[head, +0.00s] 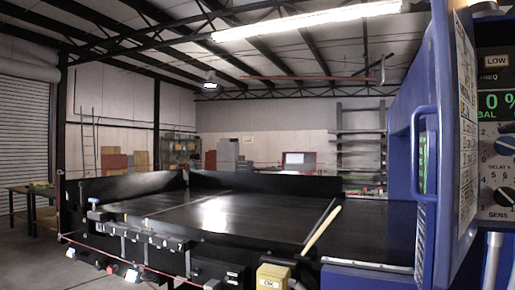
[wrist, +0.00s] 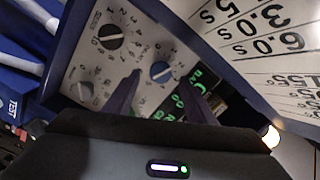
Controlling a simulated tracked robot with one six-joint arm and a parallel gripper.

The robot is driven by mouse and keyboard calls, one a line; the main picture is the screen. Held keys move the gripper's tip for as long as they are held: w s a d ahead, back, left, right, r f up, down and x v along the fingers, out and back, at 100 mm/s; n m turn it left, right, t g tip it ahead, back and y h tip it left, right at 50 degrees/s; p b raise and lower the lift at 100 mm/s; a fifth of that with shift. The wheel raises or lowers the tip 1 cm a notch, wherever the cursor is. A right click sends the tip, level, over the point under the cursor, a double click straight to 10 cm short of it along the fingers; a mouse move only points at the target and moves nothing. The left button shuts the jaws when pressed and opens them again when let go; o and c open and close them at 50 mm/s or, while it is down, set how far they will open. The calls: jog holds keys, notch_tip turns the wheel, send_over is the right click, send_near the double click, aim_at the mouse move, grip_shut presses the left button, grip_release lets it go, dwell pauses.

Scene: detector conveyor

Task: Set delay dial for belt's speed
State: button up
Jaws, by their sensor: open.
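The control panel (head: 490,120) stands at the right edge of the head view, cut off there. It shows a blue dial (head: 508,143) with "DELAY S" printed below it, and a black dial (head: 503,196) above "SENS". In the wrist view the panel appears turned over. The blue dial (wrist: 161,71) and black dial (wrist: 113,37) both show; I cannot read the blue dial's setting for sure. My gripper (wrist: 157,70) is open, its two fingers pointing at the panel, with the blue dial seen between the tips. Contact cannot be told.
A white chart (wrist: 260,35) with delay times, upside down, is on the open blue door beside the panel; the door (head: 440,130) has a handle. Green displays (wrist: 180,100) lie partly behind the right finger. A wide black conveyor belt (head: 240,215) fills the middle.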

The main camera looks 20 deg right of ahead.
aim_at(508, 147)
jog(key=shift+x, duration=2.1)
jog(key=shift+c, duration=0.6)
jog(key=c, duration=0.9)
